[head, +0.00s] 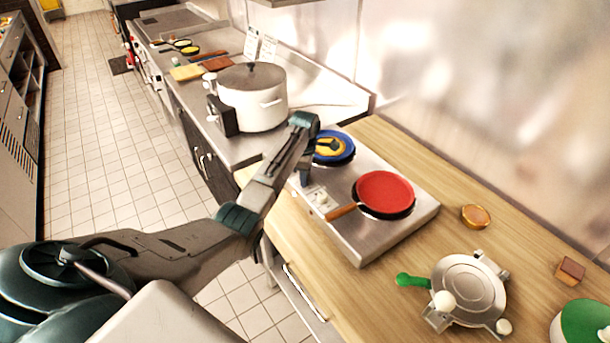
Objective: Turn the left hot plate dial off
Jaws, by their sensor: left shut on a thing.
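The hot plate (394,233) is a silver two-burner unit on the wooden counter, with its small control area (320,198) on the front left side. My left gripper (306,181) points down at the left end of that control area. It is shut on what appears to be the left dial, which it mostly hides. The dial's setting cannot be read. A blue pan (345,158) with a yellow item in it sits on the left burner, partly behind my wrist. A red pan (385,192) with a wooden handle sits on the right burner. My right gripper is out of view.
A large lidded pot (252,98) stands on the steel counter, left of my wrist. A wall runs behind.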

